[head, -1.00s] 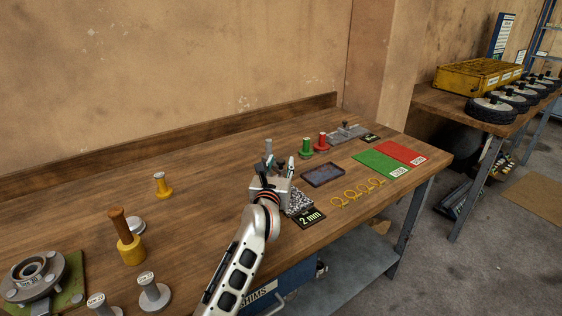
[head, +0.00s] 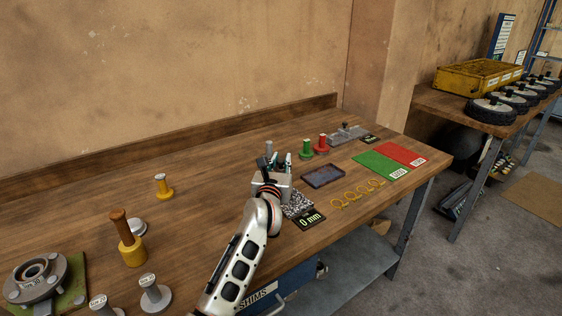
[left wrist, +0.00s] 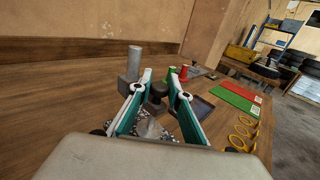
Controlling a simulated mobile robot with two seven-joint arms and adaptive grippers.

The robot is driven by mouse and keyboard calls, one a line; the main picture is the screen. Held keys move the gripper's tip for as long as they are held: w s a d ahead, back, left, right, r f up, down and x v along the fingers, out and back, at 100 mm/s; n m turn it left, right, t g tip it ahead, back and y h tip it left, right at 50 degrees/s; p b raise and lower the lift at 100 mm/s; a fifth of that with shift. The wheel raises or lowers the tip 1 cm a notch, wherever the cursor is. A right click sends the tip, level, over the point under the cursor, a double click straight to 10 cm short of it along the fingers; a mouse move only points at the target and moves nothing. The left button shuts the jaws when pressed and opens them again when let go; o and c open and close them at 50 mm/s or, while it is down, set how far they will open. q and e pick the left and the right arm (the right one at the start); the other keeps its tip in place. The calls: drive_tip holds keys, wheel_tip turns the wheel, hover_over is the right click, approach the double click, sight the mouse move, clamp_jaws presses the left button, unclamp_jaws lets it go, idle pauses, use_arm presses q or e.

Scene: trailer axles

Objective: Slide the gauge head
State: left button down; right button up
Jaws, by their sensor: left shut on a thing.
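The gauge stands near the front middle of the bench. Its grey post (left wrist: 133,62) rises left of my fingers in the left wrist view, and its top also shows in the head view (head: 268,148). The dark gauge head (left wrist: 157,93) sits between my finger pads. My left gripper (head: 275,169) is shut on it, and the gripper's wrist hides most of the gauge in the head view. A speckled grey base (head: 298,203) shows beside the gripper. The dark display (head: 309,219) in front reads 0 mm. My right gripper is not in view.
To the right are a dark tray (head: 323,175), yellow rings (head: 352,194), green (head: 381,164) and red (head: 402,153) mats, and green (head: 306,150) and red (head: 321,143) spools. At left are a yellow spool (head: 163,187) and a hub (head: 38,277). The bench's back is clear.

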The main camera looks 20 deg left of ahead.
use_arm(q)
wheel_tip(320, 180, up, 4)
drive_tip(key=shift+f+p, duration=0.1)
drive_tip(key=shift+p, duration=0.8)
drive_tip(key=shift+f, duration=0.2)
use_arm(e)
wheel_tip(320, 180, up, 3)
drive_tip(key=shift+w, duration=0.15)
use_arm(q)
drive_tip(key=c, duration=2)
unclamp_jaws()
drive_tip(key=shift+f, duration=0.1)
drive_tip(key=shift+o, duration=0.4)
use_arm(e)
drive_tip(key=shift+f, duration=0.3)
use_arm(q)
drive_tip(key=s+d, duration=0.1)
drive_tip(key=s, duration=1.1)
drive_tip(key=shift+d, duration=0.2)
